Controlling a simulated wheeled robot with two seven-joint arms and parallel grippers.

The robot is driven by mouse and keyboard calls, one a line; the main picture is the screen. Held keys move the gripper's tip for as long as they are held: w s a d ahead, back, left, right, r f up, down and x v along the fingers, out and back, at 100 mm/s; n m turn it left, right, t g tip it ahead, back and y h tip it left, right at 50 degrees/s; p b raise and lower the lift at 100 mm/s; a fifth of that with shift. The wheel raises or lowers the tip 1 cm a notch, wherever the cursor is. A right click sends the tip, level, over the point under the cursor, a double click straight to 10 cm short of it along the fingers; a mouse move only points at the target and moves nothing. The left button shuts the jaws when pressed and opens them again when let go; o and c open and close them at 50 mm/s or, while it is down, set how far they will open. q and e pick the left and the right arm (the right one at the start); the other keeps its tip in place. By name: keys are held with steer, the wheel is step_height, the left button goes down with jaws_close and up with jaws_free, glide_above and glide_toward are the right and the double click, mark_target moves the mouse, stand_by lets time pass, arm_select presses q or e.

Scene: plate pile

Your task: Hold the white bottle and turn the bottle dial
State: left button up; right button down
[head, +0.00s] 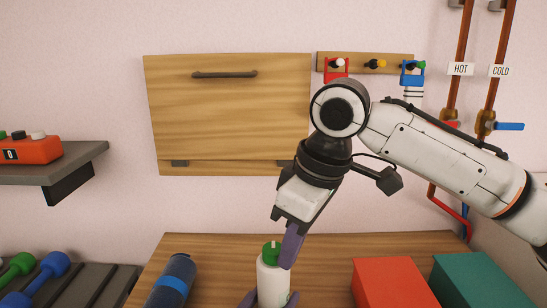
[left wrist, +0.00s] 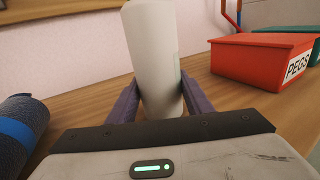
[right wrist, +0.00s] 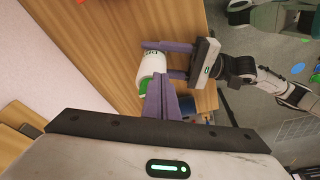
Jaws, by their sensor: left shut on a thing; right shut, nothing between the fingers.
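The white bottle (head: 272,280) stands on the wooden table at the bottom middle of the head view, with a green dial (head: 271,252) on its top. In the left wrist view the bottle (left wrist: 153,55) is between the purple fingers of my left gripper (left wrist: 158,100), which is shut on it. The left gripper also shows around the bottle in the right wrist view (right wrist: 168,60). My right gripper (head: 290,250) points down at the bottle's top, beside the dial. Its fingers are shut and empty in the right wrist view (right wrist: 160,95), partly covering the green dial (right wrist: 145,84).
A dark blue rolled item (head: 172,280) lies left of the bottle. A red box (head: 392,282) and a green box (head: 475,280) stand to the right. A wooden panel (head: 228,110) and pipes with valves (head: 485,122) are on the wall behind.

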steer(key=shift+w+a, duration=0.1)
stand_by(0.5)
steer(key=shift+w+d, duration=0.2)
steer(key=shift+w, duration=0.05)
arm_select(q)
steer(key=shift+d, duration=0.1)
arm_select(e)
steer(key=shift+w+d, duration=0.4)
steer(key=shift+w, duration=0.35)
arm_select(q)
steer(key=shift+s, duration=0.1)
arm_select(e)
steer(key=shift+w, duration=0.2)
steer(key=shift+d, duration=0.2)
steer(key=a+v, duration=0.1)
steer(key=v, duration=0.5)
steer(key=shift+w, duration=0.2)
steer(key=shift+d+r, duration=0.1)
steer(key=shift+r, duration=0.1)
